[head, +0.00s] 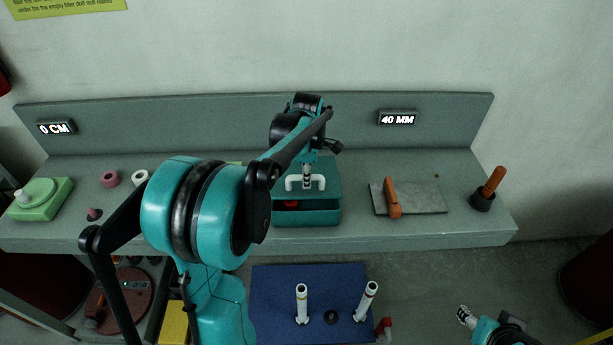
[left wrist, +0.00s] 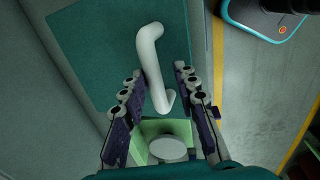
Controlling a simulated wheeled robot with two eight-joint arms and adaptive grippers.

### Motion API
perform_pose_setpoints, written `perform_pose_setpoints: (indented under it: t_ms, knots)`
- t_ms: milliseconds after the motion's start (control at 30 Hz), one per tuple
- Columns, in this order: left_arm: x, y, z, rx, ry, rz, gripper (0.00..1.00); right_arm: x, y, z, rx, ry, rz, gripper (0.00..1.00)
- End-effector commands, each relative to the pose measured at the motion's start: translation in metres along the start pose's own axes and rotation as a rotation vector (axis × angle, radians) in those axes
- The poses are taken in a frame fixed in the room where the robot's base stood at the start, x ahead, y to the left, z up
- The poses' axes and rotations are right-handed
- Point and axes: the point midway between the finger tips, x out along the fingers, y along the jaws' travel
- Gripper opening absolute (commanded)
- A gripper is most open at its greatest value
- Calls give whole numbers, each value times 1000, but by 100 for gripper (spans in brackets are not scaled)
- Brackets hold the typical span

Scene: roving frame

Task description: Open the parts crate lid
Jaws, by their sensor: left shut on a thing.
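The teal parts crate (head: 305,218) stands on the grey bench in the head view. Its lid (head: 327,168) carries a white bar handle (head: 318,180). A dark gap shows between the lid and the crate's front wall, with something red inside. My left gripper (head: 307,174) is at the handle and shut on it. In the left wrist view, the white handle (left wrist: 150,62) runs between my left fingers (left wrist: 160,105) above the teal lid (left wrist: 95,45). My right gripper (head: 466,317) is low at the right, away from the crate; its jaws are too small to read.
Right of the crate are a grey plate (head: 425,197) with an orange-brown handle and a dark cup (head: 481,201) holding an orange-brown handle. A green block (head: 38,200) and pink rings lie left. A blue mat (head: 270,300) with white posts is in front, below the bench.

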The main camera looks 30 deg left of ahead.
Motion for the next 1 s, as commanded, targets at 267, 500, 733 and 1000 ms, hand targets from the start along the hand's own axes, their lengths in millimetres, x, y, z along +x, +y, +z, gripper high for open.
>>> perform_pose_setpoints:
  t_ms: [267,500,733,1000]
  knots:
    - [-24,0,0,1,0,-4,24,-14,0,-10,0,0,0,50]
    - [-41,2,0,0,0,-3,24,-25,0,-18,0,0,0,50]
    - [-58,3,0,0,0,-2,24,-35,0,-25,0,0,0,50]
    - [-70,4,0,0,0,-2,24,-41,0,-30,0,0,0,50]
